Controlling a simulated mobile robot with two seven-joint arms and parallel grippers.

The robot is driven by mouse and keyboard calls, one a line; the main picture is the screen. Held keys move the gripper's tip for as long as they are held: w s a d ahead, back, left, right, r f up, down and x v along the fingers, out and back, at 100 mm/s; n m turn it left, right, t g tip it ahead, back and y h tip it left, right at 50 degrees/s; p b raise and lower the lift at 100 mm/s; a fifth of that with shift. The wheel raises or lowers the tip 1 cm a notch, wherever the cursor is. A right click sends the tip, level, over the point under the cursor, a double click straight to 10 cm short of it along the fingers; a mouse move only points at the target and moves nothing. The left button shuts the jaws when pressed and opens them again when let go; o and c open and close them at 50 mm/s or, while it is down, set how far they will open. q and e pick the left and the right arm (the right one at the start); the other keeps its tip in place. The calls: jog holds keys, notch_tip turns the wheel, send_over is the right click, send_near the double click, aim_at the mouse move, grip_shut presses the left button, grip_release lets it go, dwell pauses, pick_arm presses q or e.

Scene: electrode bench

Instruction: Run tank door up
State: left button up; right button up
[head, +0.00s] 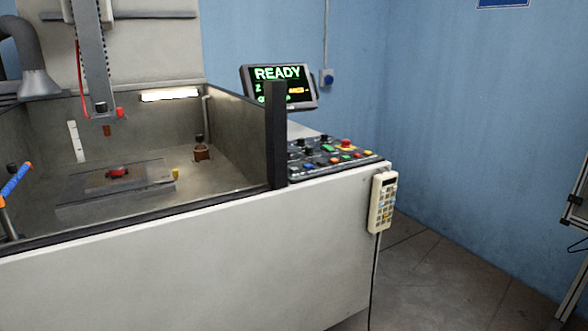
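The machine's work tank (232,150) is at the left, and I see into it over its low front. A dark front rim (150,216) runs along the top of the white front panel (220,255); no raised door stands above it. A dark upright post (276,135) stands at the tank's front right corner. The control panel (325,158) right of the tank carries several coloured buttons and a red knob (346,143). A beige hand pendant (383,203) with keys hangs at the cabinet's right corner. Neither gripper is in view.
A monitor (279,85) reading READY stands behind the panel. The machine head (95,60) hangs over a workpiece block (115,185) in the tank. A blue and orange hose nozzle (17,181) is at the left edge. A metal frame (574,215) stands far right; the floor (450,270) between is clear.

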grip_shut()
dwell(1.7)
